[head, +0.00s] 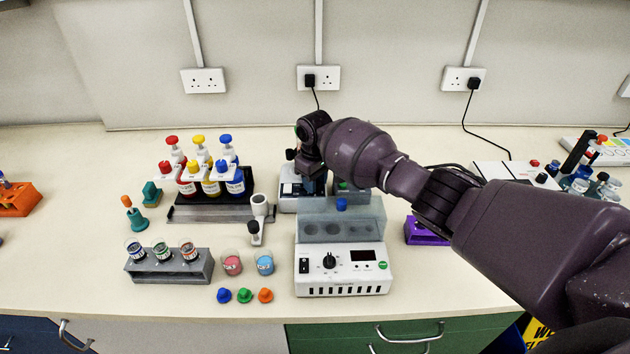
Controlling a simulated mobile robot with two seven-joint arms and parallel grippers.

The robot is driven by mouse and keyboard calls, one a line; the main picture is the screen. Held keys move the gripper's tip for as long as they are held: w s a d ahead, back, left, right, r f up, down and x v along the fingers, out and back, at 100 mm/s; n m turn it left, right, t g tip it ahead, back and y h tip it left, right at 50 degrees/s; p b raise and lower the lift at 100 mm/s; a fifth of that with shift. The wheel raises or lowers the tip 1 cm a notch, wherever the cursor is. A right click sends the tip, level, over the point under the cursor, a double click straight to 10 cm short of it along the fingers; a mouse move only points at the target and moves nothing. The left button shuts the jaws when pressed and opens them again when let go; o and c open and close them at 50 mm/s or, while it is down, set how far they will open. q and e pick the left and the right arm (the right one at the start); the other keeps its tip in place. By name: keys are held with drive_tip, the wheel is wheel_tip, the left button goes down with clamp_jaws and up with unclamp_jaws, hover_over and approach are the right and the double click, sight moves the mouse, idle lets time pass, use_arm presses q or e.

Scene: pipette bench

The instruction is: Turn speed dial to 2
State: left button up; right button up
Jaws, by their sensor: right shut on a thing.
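A white bench device (345,276) stands at the front centre. Its front panel has a black dial (329,261), a black switch, a small dark display and a green button. The dial's markings are too small to read. My right arm reaches in from the right, over and behind this device. My right gripper (308,172) is at a second, smaller white device (289,200) behind it. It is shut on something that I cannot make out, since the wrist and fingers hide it. It is well apart from the black dial on the front panel. My left gripper is not in view.
A dark rack (185,213) with red, yellow and blue pump bottles stands left of the devices. A grey rack (170,272) of jars, two beakers (264,263) and several coloured caps (244,296) sit nearer the front. A purple block (425,235) stands right, beneath my arm.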

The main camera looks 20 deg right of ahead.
drive_tip(key=o, duration=0.9)
drive_tip(key=shift+o, duration=0.2)
wheel_tip(320, 180, up, 11)
drive_tip(key=shift+b, duration=0.45)
